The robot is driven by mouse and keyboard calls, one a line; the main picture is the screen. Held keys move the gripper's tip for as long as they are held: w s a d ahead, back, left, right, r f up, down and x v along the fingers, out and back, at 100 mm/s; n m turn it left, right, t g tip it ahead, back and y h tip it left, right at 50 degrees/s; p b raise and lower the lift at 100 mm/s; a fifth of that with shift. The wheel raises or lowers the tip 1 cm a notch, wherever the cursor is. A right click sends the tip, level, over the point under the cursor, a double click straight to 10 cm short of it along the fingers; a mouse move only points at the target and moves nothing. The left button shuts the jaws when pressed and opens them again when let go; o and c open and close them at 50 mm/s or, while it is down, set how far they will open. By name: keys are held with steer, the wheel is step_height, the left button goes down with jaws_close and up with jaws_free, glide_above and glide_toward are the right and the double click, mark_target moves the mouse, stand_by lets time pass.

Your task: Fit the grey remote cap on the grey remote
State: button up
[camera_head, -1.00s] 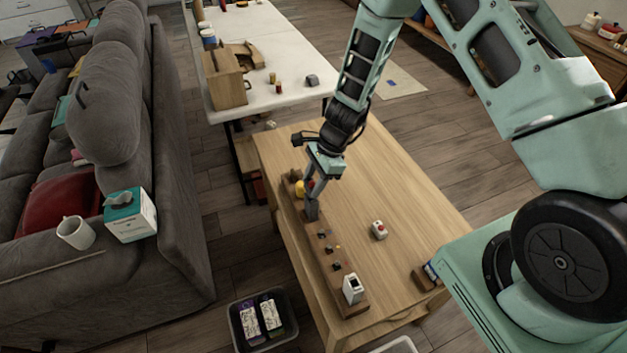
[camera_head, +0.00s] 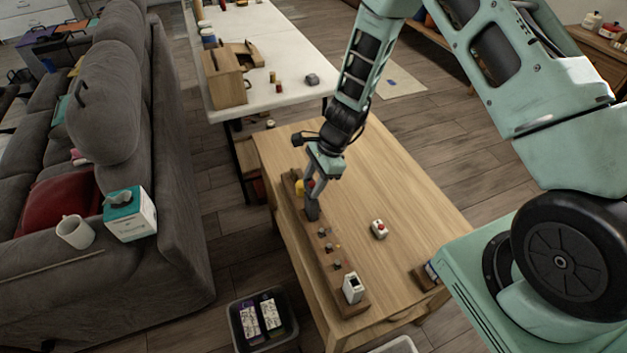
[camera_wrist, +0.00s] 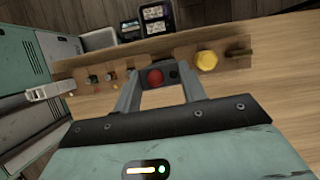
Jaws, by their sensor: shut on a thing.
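My gripper (camera_head: 313,201) is at the long wooden rack (camera_head: 347,306) along the left side of the wooden table. Its fingers point down and are shut on a small dark grey piece (camera_head: 312,213), which I take for the grey remote cap. The piece is at or just above the rack; contact is unclear. In the wrist view, a red round part (camera_wrist: 155,77) shows between the fingers (camera_wrist: 158,85). I cannot clearly make out the grey remote; the fingers may hide it.
A yellow knob (camera_wrist: 207,60) is beside the fingers on the rack. Small knobs (camera_head: 329,248) and a white upright device (camera_head: 352,288) stand nearer along it. A small white block with a red top (camera_head: 379,230) lies on the table (camera_head: 400,190), whose right part is mostly clear.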

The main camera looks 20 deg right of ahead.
steer(key=shift+f+b, duration=0.95)
steer(key=shift+f, duration=0.2)
stand_by(0.4)
steer(key=o, duration=1)
steer(key=shift+c, duration=0.2)
steer(key=shift+r, duration=0.1)
steer(key=b+v, duration=0.1)
steer(key=v, duration=1.6)
steer(key=shift+d, duration=0.15)
